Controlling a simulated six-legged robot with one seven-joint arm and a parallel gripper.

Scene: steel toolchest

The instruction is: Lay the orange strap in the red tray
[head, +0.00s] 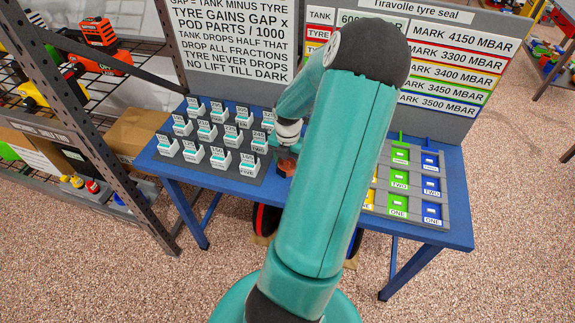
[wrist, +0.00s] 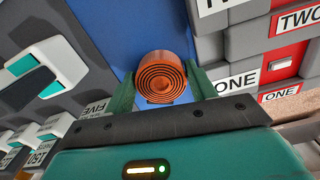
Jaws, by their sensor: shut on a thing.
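The orange strap (wrist: 162,72) is a coiled roll, seen end-on in the wrist view. It sits between the two green fingers of my gripper (wrist: 162,88), which is shut on it. In the head view the strap (head: 286,168) shows as a small orange-brown patch below my wrist, partly hidden by my arm. I cannot tell whether it touches the blue table. Red tray parts (wrist: 288,58) marked ONE and TWO show at the right of the wrist view, apart from the strap. My arm hides the red ones in the head view.
A dark rack (head: 205,145) of several white labelled holders stands left of my gripper on the blue table (head: 455,225). A grey frame with yellow, green (head: 400,180) and blue (head: 432,186) trays stands right. Lettered boards rise behind. A shelf (head: 110,130) stands left.

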